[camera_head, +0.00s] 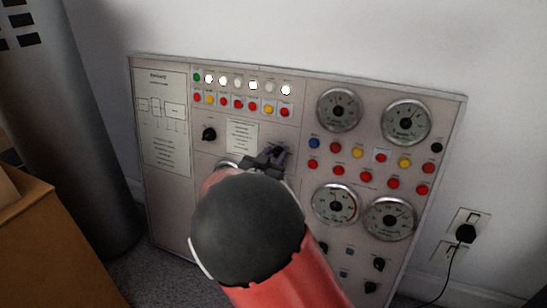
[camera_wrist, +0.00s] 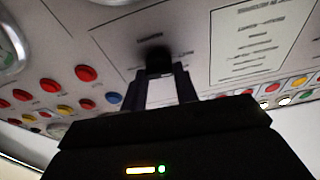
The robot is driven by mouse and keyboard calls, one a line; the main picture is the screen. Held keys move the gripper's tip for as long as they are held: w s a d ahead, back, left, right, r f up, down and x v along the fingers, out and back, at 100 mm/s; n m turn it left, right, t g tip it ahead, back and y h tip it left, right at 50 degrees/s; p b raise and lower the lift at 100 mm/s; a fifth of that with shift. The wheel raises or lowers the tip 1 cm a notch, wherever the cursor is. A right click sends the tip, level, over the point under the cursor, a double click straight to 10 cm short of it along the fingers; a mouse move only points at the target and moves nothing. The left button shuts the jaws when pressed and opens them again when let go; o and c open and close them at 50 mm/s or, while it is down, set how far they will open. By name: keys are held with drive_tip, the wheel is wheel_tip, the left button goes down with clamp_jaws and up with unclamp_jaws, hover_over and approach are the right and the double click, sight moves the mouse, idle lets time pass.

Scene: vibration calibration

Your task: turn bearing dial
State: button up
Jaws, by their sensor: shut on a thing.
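A grey control panel (camera_head: 215,122) stands against the wall in the head view. My gripper (camera_head: 272,158) reaches its middle, just below and right of a small white text plate. In the wrist view, my gripper (camera_wrist: 162,75) has its two fingers on either side of a small black dial (camera_wrist: 158,63) and is shut on it. The dial's pointer and most of its body are hidden by the fingers. The small label by it is too blurred to read. In the head view, my own arm covers the panel below the gripper.
Another black dial (camera_head: 209,133) sits left of the text plate. Rows of lamps and red, yellow and blue buttons surround the area. Several round gauges (camera_head: 338,110) are on the right. A cardboard box (camera_head: 25,235) stands at left, and a plugged cord (camera_head: 466,234) hangs at right.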

drive_tip(key=m+h+b, duration=0.1)
drive_tip(key=m+b, duration=0.1)
drive_tip(key=m, duration=0.3)
drive_tip(key=shift+f+g, duration=0.1)
drive_tip(key=shift+g, duration=0.2)
drive_tip(key=shift+m+g+h+b, duration=0.4)
drive_tip(key=shift+m+b, duration=0.35)
drive_tip(key=shift+m, duration=1.25)
drive_tip(key=o, duration=1)
drive_tip(key=shift+c, duration=0.2)
drive_tip(key=v, duration=0.8)
